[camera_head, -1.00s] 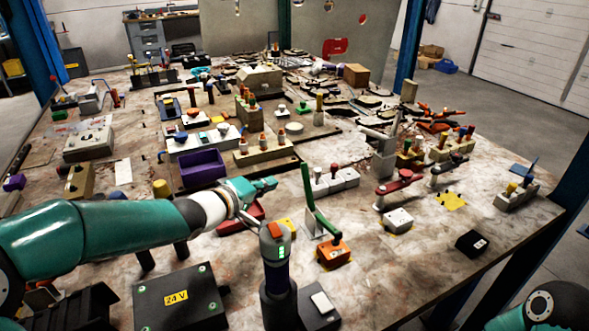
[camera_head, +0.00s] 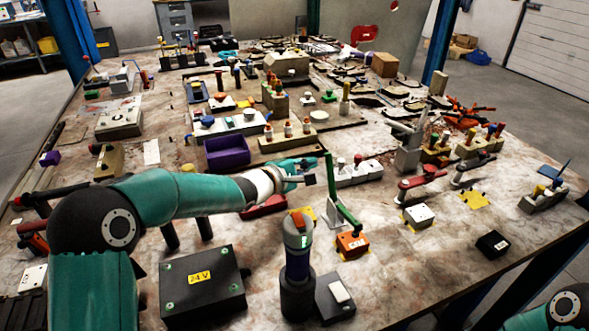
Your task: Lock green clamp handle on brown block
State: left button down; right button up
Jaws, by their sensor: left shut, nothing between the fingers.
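The green clamp handle (camera_head: 329,180) stands nearly upright. Its green arm (camera_head: 346,214) slopes down to the right, to a small orange-brown block (camera_head: 352,244) on the table. A pale metal bracket stands at the clamp's base. My left gripper (camera_head: 313,172) comes in from the left and is shut and empty. Its tip is just left of the upper part of the handle. I cannot tell whether it touches. My right gripper is out of view; only part of my right arm shows at the lower right.
A black 24 V box (camera_head: 203,286) is at the front left.

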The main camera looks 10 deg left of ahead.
aim_at(331, 178)
pick_arm(q)
jog(key=shift+s+d+r+b, duration=0.2)
jog(key=shift+s+d+r, duration=0.25)
jog(key=shift+d, duration=0.3)
jog(key=shift+s+d+r+b, duration=0.15)
jog(key=shift+s+d+r, duration=0.15)
jog(key=shift+s+d, duration=0.3)
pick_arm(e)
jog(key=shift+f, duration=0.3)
pick_arm(q)
jog(key=shift+d, duration=0.1)
jog(key=shift+d, duration=0.15)
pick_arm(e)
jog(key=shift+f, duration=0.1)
